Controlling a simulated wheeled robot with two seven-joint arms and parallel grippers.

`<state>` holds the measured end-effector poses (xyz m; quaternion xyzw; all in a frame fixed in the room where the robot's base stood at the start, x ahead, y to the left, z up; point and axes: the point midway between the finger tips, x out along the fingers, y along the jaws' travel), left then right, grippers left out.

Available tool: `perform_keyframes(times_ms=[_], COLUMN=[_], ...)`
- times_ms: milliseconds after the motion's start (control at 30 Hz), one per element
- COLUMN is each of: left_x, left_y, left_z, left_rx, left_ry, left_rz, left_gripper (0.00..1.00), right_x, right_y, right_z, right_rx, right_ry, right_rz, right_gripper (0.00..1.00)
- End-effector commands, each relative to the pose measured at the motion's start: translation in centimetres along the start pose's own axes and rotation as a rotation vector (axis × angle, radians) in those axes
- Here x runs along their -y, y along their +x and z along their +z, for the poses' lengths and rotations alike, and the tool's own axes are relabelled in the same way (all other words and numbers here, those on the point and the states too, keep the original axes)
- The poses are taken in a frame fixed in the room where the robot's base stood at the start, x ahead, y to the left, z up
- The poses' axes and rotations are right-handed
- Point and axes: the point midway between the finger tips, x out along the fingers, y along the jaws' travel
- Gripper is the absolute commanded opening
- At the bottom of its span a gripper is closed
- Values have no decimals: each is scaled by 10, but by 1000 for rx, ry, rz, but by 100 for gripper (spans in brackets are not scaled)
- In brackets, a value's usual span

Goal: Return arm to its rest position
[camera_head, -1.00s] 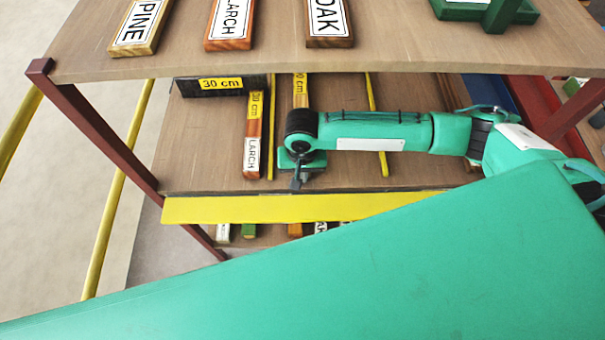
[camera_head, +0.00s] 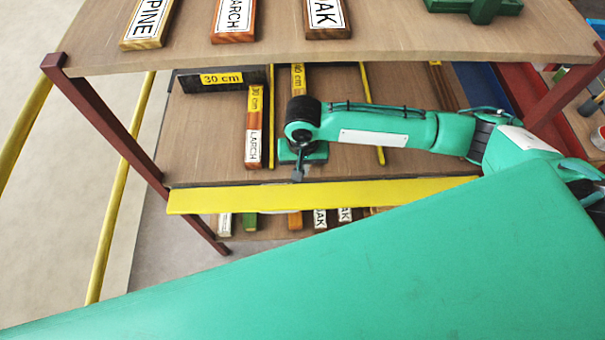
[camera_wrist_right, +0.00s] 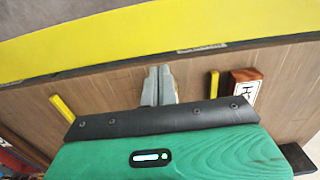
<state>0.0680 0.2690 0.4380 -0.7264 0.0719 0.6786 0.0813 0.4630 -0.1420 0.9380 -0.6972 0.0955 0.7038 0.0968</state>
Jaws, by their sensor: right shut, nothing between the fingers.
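My right arm, green with black joints, comes in from the right in the head view and reaches over the middle shelf (camera_head: 205,150). Its right gripper (camera_head: 297,177) hangs near that shelf's yellow front edge (camera_head: 320,196), just right of an upright-reading LARCH block (camera_head: 253,150). In the right wrist view the two grey fingers (camera_wrist_right: 158,85) are together with nothing between them. They are over the wooden shelf, close to the yellow edge (camera_wrist_right: 150,38). My left gripper is not in view.
The upper shelf (camera_head: 400,45) with PINE, LARCH and OAK blocks lies above the arm. A dark red post (camera_head: 110,125) stands at left. A black 30 cm block (camera_head: 220,79) and thin yellow rods (camera_head: 372,115) lie on the middle shelf. More blocks show below.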

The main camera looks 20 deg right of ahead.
Motion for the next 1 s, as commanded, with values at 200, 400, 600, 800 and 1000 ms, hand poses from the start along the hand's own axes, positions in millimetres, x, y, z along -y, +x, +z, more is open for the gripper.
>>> perform_keyframes(times_ms=[200, 400, 600, 800, 1000], left_x=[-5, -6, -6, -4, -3], left_y=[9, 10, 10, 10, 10], left_z=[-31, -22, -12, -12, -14], left_rx=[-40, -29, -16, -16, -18], left_ry=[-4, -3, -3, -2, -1], left_rz=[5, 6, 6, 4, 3], left_gripper=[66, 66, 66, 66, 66], right_x=[1, 0, 0, 9, 35], right_y=[-35, -50, -52, -48, -40], right_z=[0, 1, 1, 12, 43], right_rx=[-1, 1, 2, 3, -20], right_ry=[-1, -1, -1, -48, -200], right_rz=[-2, 0, 1, -35, -164], right_gripper=[0, 0, 0, 0, 0])
